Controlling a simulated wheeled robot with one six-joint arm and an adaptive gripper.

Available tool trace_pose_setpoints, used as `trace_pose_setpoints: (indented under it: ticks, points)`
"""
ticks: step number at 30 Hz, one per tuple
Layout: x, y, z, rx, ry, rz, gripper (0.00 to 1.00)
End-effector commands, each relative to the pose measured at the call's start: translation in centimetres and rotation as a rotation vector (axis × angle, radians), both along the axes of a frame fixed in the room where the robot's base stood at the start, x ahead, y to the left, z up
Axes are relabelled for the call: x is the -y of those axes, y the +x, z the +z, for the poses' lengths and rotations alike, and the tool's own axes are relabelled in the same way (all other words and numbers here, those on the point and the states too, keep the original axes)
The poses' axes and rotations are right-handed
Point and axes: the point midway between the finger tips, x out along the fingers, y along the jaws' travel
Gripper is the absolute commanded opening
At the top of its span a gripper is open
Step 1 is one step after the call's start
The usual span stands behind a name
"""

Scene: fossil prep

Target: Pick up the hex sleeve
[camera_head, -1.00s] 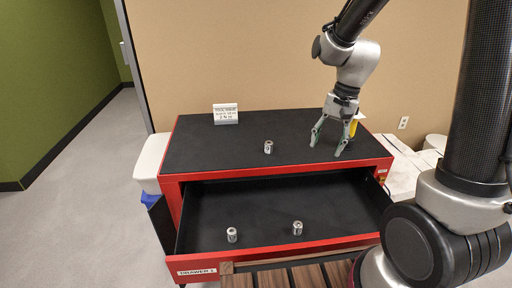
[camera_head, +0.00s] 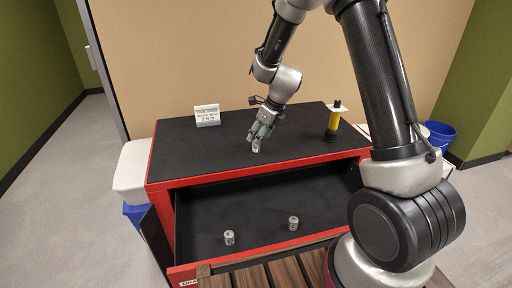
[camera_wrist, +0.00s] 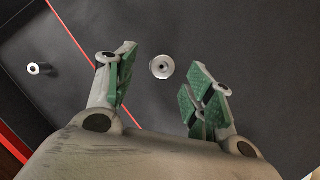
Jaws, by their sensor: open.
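Three small silver metal sleeves are in view, and I cannot tell from their shape which is the hex one. One sleeve (camera_head: 256,146) stands upright on the black cabinet top, and two more, a left one (camera_head: 229,238) and a right one (camera_head: 293,223), stand in the open drawer. My gripper (camera_head: 262,134) is open and empty, just above the cabinet-top sleeve. In the wrist view that sleeve (camera_wrist: 162,67) shows a round rim and central hole, between and beyond the open green fingers (camera_wrist: 160,86). One drawer sleeve (camera_wrist: 38,68) shows at left.
The red cabinet (camera_head: 270,165) has its drawer (camera_head: 260,205) pulled out. A printed sign (camera_head: 207,115) stands at the back left of the top. A yellow tool with a black base (camera_head: 333,122) stands at the right. A blue bucket (camera_head: 439,134) is on the floor beyond.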

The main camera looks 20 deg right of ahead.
Motion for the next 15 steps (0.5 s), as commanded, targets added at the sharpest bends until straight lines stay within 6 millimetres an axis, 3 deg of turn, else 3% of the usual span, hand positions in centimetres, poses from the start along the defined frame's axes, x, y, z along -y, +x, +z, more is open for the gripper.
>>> trace_pose_setpoints:
  ticks: [8,15]
  points:
    - [-0.6,1.2,-4.0,-0.002,-0.001,0.003,0.53]
    - [-0.8,1.5,-4.9,0.001,-0.001,0.004,0.53]
